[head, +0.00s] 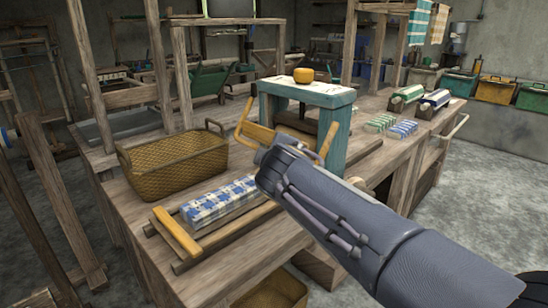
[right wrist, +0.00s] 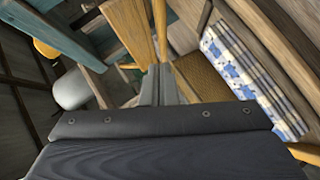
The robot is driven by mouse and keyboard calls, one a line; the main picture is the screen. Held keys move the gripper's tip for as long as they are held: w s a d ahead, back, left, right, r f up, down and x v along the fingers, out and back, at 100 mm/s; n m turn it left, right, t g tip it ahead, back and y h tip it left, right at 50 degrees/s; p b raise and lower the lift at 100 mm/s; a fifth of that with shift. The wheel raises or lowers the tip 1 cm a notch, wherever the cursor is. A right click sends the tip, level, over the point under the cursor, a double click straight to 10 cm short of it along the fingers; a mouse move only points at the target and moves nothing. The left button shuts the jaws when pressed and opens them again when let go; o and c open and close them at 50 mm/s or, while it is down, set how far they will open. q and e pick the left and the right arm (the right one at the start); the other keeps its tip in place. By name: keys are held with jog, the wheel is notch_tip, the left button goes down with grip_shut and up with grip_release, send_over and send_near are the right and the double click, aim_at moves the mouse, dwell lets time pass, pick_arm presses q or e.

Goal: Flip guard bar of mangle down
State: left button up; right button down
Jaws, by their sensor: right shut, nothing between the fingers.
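The mangle has a teal wooden frame (head: 328,97) on the workbench. A yellow-orange bar (head: 258,133), which looks like its guard bar, stands tilted in front of the frame, with a curved end at its upper left. My right arm covers part of it. My right gripper (right wrist: 158,85) is shut and empty, close to the bar; the head view hides its fingertips behind my arm. In the right wrist view the yellow bar (right wrist: 139,32) rises just beyond the fingers; I cannot tell whether they touch it. My left gripper is not in view.
A woven basket (head: 177,163) stands left of the mangle. A blue-and-white checked cloth roll (head: 220,202) lies on a wooden frame at the bench front. A yellow round object (head: 303,75) sits on top of the mangle. Small folded cloths (head: 403,129) lie to the right.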

jog(key=v, duration=0.5)
jog(key=shift+s+a+r, duration=0.15)
jog(key=shift+r, duration=0.05)
jog(key=s+d+f+m+g, duration=0.3)
jog(key=d+f+m, duration=0.1)
jog(key=d+f, duration=0.4)
jog(key=s+d+f+m+g, duration=0.25)
jog(key=d+f, duration=0.25)
jog(key=d, duration=0.4)
jog(key=s+d+f+m+g+y, duration=0.15)
jog(key=s+f+m, duration=0.35)
jog(key=s, duration=0.7)
jog(key=s+d+f+m+g+y, duration=0.15)
jog(key=s+f+m, duration=0.3)
jog(key=s, duration=0.75)
notch_tip(320, 180, up, 24)
jog(key=p, duration=2.5)
jog(key=shift+s+d, duration=0.3)
jog(key=shift+s, duration=0.05)
